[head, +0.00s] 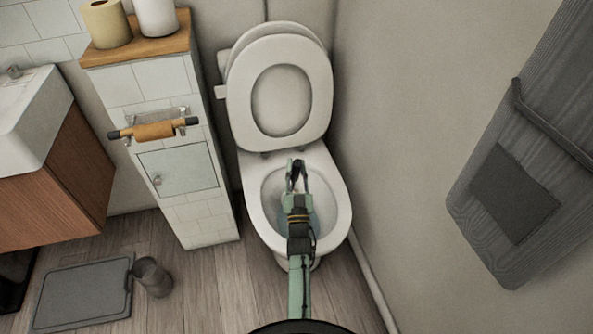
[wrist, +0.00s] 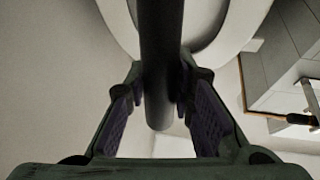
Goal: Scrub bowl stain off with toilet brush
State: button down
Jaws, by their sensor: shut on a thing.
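The white toilet (head: 341,215) stands against the back wall with its lid and seat raised. My gripper (head: 296,172) is over the bowl opening and hides much of the inside. In the wrist view my gripper (wrist: 163,88) is shut on a dark, round handle (wrist: 161,45), which appears to be the toilet brush. The handle runs up the picture towards the white toilet rim (wrist: 238,25). The brush head cannot be made out, and I cannot tell whether it touches the bowl. No stain can be made out in the visible part of the bowl.
A tiled cabinet (head: 190,205) with a paper roll holder (head: 155,130) stands close left of the toilet. A dark cup-like container (head: 152,277) and a grey scale-like slab (head: 82,292) are on the floor.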

jog(key=shift+w+a+f, duration=0.1)
jog(key=shift+w+f, duration=0.05)
jog(key=shift+w, duration=0.05)
jog(key=shift+w+d+r+b, duration=0.2)
jog(key=shift+r+b, duration=0.05)
jog(key=shift+b, duration=1.05)
dwell(1.1)
jog(key=shift+w+d+f, duration=0.1)
jog(key=shift+w+d, duration=0.25)
jog(key=shift+d, duration=0.45)
jog(key=shift+w+d, duration=0.3)
jog(key=shift+d, duration=0.55)
jog(key=shift+w+d+f, duration=0.1)
jog(key=shift+w+d, duration=0.25)
jog(key=shift+d, duration=0.45)
